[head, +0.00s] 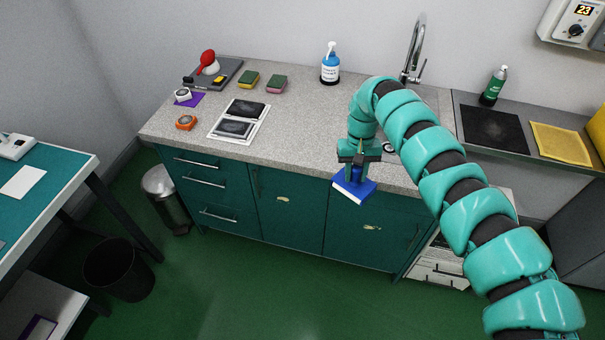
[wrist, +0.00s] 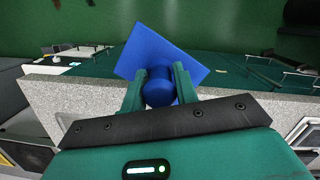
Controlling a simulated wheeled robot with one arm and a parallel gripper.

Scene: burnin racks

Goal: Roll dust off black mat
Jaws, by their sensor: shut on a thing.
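My gripper (head: 359,162) is shut on the round knob of a blue tool (head: 352,190), held in the air at the counter's front edge. The tool has a flat blue square plate with a pale edge or underside. In the wrist view, the two green fingers (wrist: 159,92) clasp the knob and the blue plate (wrist: 168,50) spreads beyond them. A black mat (head: 492,128) with pale dusty specks lies on the grey surface right of the sink, well away from my gripper. Two smaller black pads (head: 246,109) with grey smudges lie in a white tray at the counter's left.
A green bottle (head: 494,86) stands behind the black mat, and a yellow cloth (head: 559,142) lies right of it. The counter's middle (head: 305,120) is clear.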

